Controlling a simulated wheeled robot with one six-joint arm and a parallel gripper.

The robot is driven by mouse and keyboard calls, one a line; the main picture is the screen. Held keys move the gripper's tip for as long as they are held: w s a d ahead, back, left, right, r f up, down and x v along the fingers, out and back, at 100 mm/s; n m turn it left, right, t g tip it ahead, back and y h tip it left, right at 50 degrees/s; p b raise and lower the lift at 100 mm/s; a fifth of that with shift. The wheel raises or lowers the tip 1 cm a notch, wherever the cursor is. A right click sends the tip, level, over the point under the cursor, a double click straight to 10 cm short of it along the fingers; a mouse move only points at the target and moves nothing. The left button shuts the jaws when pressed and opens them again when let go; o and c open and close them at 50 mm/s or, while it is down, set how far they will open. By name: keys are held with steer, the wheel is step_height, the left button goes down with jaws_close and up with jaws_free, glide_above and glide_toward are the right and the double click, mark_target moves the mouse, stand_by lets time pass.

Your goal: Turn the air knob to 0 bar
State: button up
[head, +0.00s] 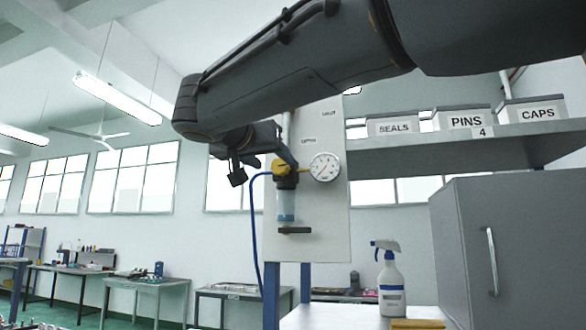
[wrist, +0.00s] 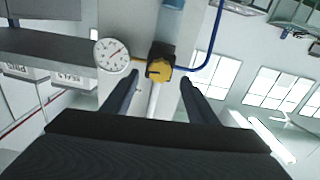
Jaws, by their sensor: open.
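The air knob is yellow (wrist: 159,72) on a dark regulator body, seen near the middle of the wrist view. It also shows in the head view (head: 281,168), partly hidden by my gripper. My gripper (wrist: 160,77) is open, with one finger on each side of the knob in the wrist view. I cannot tell whether the fingers touch it.
The regulator is on a pale panel (head: 335,220) with small labels, a clear bowl below and a blue hose (head: 254,235). A spray bottle (head: 390,283) stands on the bench, right of it a grey cabinet (head: 505,250). A shelf (head: 460,145) holds labelled bins.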

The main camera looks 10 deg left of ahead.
mark_target(278, 166)
steer(key=shift+w+d+p, duration=0.15)
steer(key=shift+w+p, duration=0.95)
steer(key=shift+w, duration=1.3)
steer(key=c, duration=1)
